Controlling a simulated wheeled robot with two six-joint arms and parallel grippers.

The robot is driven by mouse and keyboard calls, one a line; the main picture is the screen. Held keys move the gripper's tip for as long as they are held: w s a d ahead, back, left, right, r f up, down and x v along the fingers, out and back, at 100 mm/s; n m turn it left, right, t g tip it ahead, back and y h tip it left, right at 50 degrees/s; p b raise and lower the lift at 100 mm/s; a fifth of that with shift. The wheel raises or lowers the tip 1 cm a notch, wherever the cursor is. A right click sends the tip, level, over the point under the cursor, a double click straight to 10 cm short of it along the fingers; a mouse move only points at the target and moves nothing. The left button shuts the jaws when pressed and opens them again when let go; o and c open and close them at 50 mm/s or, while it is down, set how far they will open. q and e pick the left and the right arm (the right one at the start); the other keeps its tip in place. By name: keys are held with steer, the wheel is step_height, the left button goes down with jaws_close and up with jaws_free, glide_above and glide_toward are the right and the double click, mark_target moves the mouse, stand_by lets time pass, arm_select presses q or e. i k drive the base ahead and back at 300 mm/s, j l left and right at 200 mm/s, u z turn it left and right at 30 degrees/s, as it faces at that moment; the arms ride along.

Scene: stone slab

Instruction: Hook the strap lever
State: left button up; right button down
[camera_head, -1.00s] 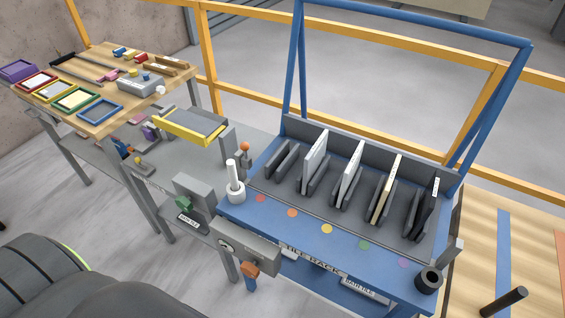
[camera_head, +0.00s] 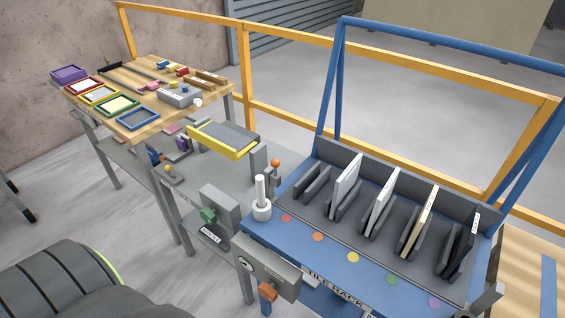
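No label reads "strap lever", so I cannot tell for sure which handle it is. An orange-brown handle (camera_head: 267,291) hangs under a grey box (camera_head: 265,265) on the front of the blue tile rack (camera_head: 330,262). A green handle (camera_head: 208,216) sits on a grey block (camera_head: 222,207) left of the rack. A small lever with an orange ball knob (camera_head: 275,163) stands behind the white post (camera_head: 261,195). No strap can be made out. Neither of my grippers shows in the view.
The rack holds several upright tiles (camera_head: 381,202) in dark slots. A wooden table (camera_head: 215,88) with coloured frames stands at the back left, and a yellow-edged tray (camera_head: 217,142) lies between. Yellow rails (camera_head: 290,113) run behind. Grey floor (camera_head: 60,213) is open at the left.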

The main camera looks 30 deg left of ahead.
mark_target(275, 178)
steer(key=j, duration=2.2)
steer(key=i+z, duration=0.05)
steer(key=i, duration=0.05)
